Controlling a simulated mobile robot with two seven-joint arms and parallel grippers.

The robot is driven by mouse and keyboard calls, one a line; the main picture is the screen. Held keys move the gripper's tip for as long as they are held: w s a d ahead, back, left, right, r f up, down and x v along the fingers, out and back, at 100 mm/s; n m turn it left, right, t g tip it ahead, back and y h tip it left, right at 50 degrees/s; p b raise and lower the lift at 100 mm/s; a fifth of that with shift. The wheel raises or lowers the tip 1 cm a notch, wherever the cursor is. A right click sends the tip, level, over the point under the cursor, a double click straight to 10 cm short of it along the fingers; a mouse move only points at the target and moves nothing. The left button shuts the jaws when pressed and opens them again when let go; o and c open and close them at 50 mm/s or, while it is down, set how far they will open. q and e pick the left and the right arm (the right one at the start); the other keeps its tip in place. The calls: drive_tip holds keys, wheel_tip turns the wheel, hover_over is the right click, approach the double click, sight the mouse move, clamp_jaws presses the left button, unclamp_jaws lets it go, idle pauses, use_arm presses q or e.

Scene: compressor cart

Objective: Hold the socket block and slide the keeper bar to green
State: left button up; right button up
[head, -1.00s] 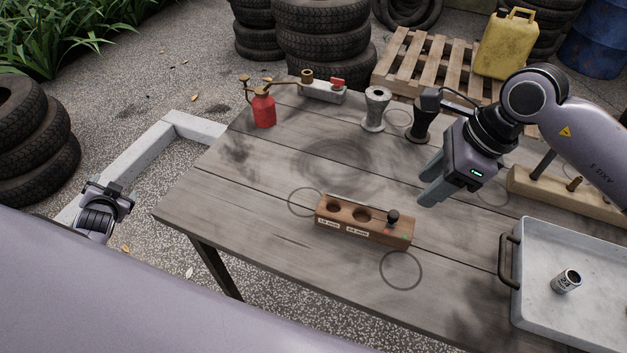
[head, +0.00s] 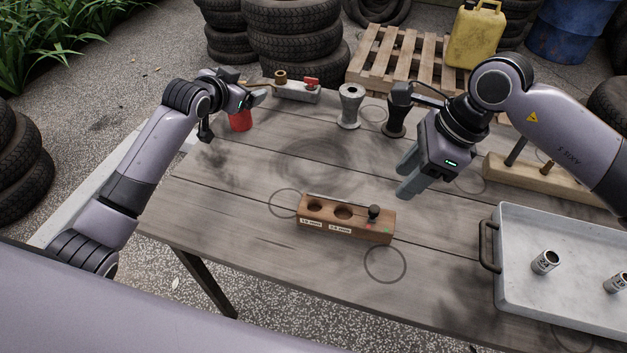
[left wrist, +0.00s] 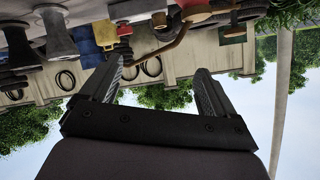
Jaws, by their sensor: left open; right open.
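A small green mark shows just right of the knob; the bar itself is hard to make out. My left gripper (head: 260,97) is open and empty by the red oil can, well behind and left of the block. Its spread fingers also show in the left wrist view (left wrist: 157,68). My right gripper (head: 404,178) is open above the table, behind the knob.
The red oil can (head: 240,121) is partly hidden by my left gripper. A grey fixture (head: 295,92) and a metal spool (head: 350,107) stand at the back. A grey tray (head: 520,222) with metal sockets is at right. The table around the block is clear.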

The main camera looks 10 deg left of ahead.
use_arm(q)
drive_tip(key=s+d+m+g+h, duration=0.1)
drive_tip(key=d+m+g+h, duration=0.15)
drive_tip(key=d, duration=0.75)
drive_tip(key=m+g+y, duration=0.3)
drive_tip(key=m+g, duration=0.7)
drive_tip(key=m, duration=0.1)
approach(315, 206)
drive_tip(key=shift+s+d+f, duration=0.3)
drive_tip(key=shift+s+d, duration=0.05)
drive_tip(key=shift+d, duration=0.05)
drive_tip(key=shift+s+a+f+g, duration=0.1)
drive_tip(key=shift+s+f+g, duration=0.05)
drive_tip(key=shift+f+g, duration=0.1)
drive_tip(key=shift+f, duration=3.35)
